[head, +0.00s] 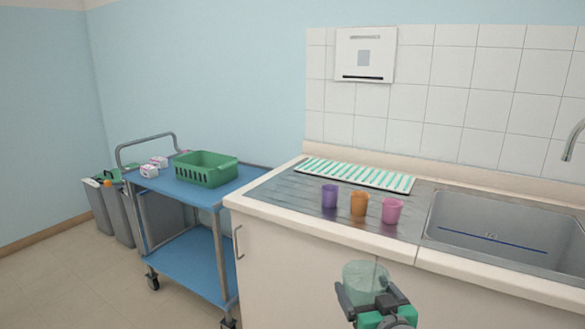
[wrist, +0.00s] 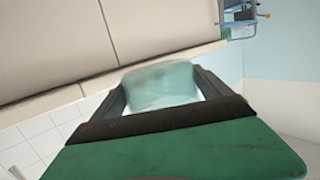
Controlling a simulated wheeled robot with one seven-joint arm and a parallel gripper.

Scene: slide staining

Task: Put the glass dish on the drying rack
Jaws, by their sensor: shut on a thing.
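The glass dish (head: 364,280) is a clear, greenish cup-like vessel. My gripper (head: 370,297) is shut on it and holds it in front of the counter's cabinet, below the worktop edge. In the wrist view the dish (wrist: 162,84) sits between the two dark fingers of my gripper (wrist: 160,95). The drying rack (head: 357,175) looks to be the flat white panel with green stripes at the back of the ribbed metal drainboard. Nothing stands on it.
Purple (head: 329,196), orange (head: 359,203) and pink (head: 392,210) cups stand on the drainboard (head: 290,190) in front of the striped panel. A sink (head: 500,230) is at the right. A blue trolley (head: 185,185) with a green basket (head: 206,169) stands left.

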